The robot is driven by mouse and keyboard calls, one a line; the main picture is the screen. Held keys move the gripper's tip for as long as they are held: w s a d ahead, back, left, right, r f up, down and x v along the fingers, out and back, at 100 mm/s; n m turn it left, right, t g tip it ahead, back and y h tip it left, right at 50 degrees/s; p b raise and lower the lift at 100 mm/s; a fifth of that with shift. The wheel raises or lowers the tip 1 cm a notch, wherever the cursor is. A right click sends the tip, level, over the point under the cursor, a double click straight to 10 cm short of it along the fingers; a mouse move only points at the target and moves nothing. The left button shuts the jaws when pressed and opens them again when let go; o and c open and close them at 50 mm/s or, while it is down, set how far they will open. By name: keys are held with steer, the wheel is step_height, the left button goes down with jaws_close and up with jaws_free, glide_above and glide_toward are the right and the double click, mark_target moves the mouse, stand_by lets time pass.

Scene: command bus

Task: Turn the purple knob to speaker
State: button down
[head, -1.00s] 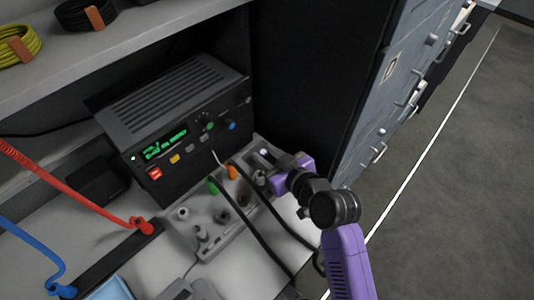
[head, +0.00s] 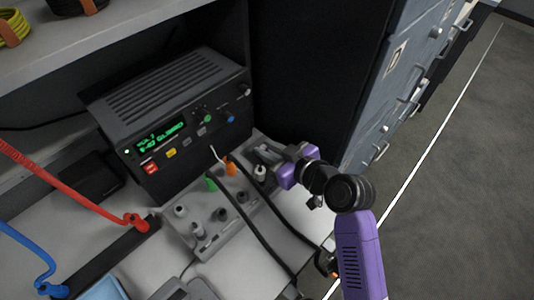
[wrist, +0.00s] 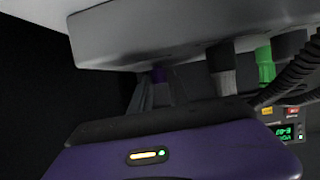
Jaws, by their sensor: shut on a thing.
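The purple knob (wrist: 158,74) shows as a small dark purple piece under the grey panel in the upside-down wrist view. My gripper (wrist: 160,86) has its two dark fingers closed around it. In the head view my gripper (head: 266,154) is at the back right end of the grey jack panel (head: 222,241), and it hides the knob there. The knob's pointer and any speaker mark cannot be made out.
A black radio unit (head: 175,85) with a lit green display stands behind the panel. Green (head: 211,181) and orange (head: 231,167) plugs with black cables sit left of my gripper. Grey drawers (head: 400,85) stand at the right, with open floor beyond.

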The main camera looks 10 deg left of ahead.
steer(key=n+g+b, duration=0.1)
steer(key=b, duration=0.1)
steer(key=n+g+y+b, duration=0.1)
steer(key=b, duration=0.1)
steer(key=n+g+y+b, duration=0.1)
steer(key=n+g+b, duration=0.1)
steer(key=shift+w+d+f, duration=0.25)
steer(key=shift+w, duration=0.1)
steer(key=n+g+y+b, duration=0.1)
steer(key=n+g+b, duration=0.2)
steer(key=shift+w+r+g+b, duration=0.1)
steer(key=shift+r+g+b, duration=0.05)
steer(key=shift+g+b, duration=0.25)
steer(key=shift+n, duration=0.3)
steer(key=c, duration=1.5)
jaws_free()
steer(key=shift+c, duration=0.2)
steer(key=shift+r, duration=0.1)
step_height(320, 180, up, 20)
steer(key=p, duration=0.1)
